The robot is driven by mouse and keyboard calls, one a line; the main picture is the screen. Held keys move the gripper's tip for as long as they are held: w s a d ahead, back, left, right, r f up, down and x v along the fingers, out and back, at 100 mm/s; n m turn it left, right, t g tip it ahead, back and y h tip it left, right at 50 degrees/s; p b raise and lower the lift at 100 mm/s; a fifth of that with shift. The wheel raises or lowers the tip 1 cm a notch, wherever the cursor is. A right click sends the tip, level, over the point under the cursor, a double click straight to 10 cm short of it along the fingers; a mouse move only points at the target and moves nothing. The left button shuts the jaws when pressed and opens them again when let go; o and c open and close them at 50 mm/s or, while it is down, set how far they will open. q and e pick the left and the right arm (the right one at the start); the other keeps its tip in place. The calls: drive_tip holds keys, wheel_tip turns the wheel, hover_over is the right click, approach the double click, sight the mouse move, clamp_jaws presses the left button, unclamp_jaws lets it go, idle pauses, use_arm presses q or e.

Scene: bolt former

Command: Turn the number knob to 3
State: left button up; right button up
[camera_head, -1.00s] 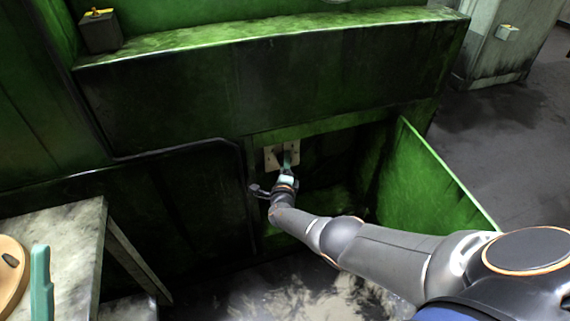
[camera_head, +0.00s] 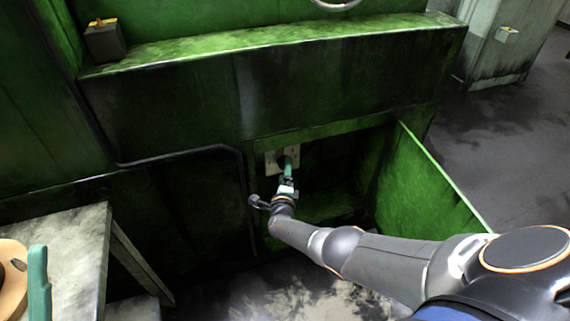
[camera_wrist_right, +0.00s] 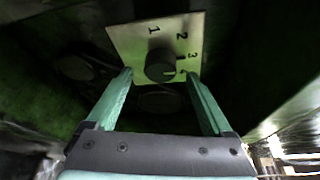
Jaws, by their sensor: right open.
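The number knob (camera_wrist_right: 160,66) is a dark round knob on a pale plate (camera_wrist_right: 133,38) marked with numbers from 1 upward, in the right wrist view. I cannot tell for sure which number it points at. In the head view the plate (camera_head: 271,161) is fixed in a dark recess of the green machine. My right gripper (camera_wrist_right: 158,74) is open, its two teal fingers apart on either side of the knob's line. The knob appears between and just beyond the fingertips, and I see no contact. My right gripper also shows in the head view (camera_head: 289,165), partly covering the plate.
A green side panel (camera_head: 430,185) stands to the right of the recess. A green ledge (camera_head: 270,38) runs above it. At the bottom left are a worn grey table (camera_head: 75,225), an upright teal piece (camera_head: 38,285) and a tan object (camera_head: 12,290).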

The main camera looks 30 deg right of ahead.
use_arm(q)
wheel_tip(320, 180, up, 7)
drive_tip(key=m+p, duration=0.1)
drive_tip(key=p, duration=0.4)
drive_tip(key=shift+s+a+p, duration=0.15)
drive_tip(key=shift+a+p, duration=0.15)
drive_tip(key=shift+a, duration=0.1)
use_arm(e)
drive_tip(key=v, duration=1)
